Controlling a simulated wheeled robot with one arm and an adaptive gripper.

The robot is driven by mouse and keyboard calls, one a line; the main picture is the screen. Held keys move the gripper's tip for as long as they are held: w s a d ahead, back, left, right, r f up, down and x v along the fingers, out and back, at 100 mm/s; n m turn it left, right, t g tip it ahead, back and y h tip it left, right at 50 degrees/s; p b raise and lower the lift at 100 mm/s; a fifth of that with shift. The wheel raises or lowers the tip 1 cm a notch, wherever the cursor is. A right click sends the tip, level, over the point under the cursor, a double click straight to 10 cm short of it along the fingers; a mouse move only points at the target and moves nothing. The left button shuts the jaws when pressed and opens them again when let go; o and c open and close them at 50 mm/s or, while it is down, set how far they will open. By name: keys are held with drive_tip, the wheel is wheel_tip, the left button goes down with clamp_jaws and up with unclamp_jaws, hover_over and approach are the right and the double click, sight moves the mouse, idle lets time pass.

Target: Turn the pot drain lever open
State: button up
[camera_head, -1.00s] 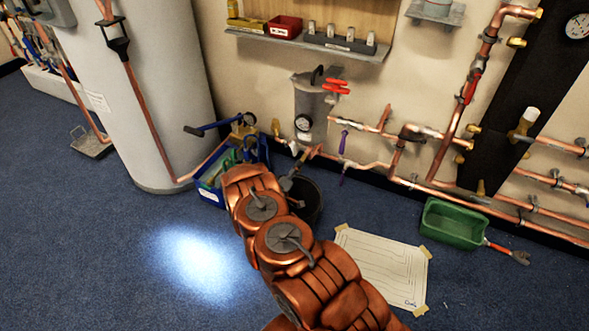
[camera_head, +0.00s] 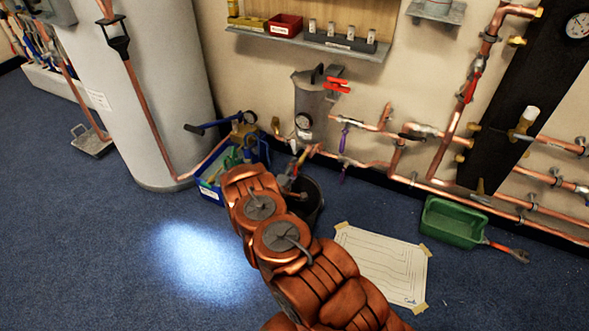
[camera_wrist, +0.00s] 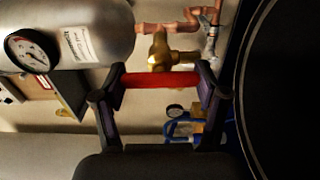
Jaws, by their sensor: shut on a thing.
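The drain lever is a red bar (camera_wrist: 160,92) below a brass valve (camera_wrist: 163,52) in the wrist view. My gripper (camera_wrist: 160,95) has one dark finger at each end of the bar and is shut on it. The grey pot (camera_wrist: 90,28) with its round gauge (camera_wrist: 32,48) is at the upper left there. In the head view the pot (camera_head: 312,92) is on the wall, and my gripper (camera_head: 294,178) is low beneath it, partly hidden behind my copper-coloured arm. The lever is too small there to make out its angle.
A black bucket (camera_head: 313,207) stands under the gripper; its dark round shape (camera_wrist: 290,95) fills the wrist view's right side. A blue crate (camera_head: 210,192) is close on the left. A green tray (camera_head: 452,222) and a paper sheet (camera_head: 385,262) lie to the right. Copper pipes line the wall.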

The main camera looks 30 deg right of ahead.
drive_tip(key=o, duration=1.2)
drive_tip(key=shift+c, duration=0.2)
drive_tip(key=v, duration=1.2)
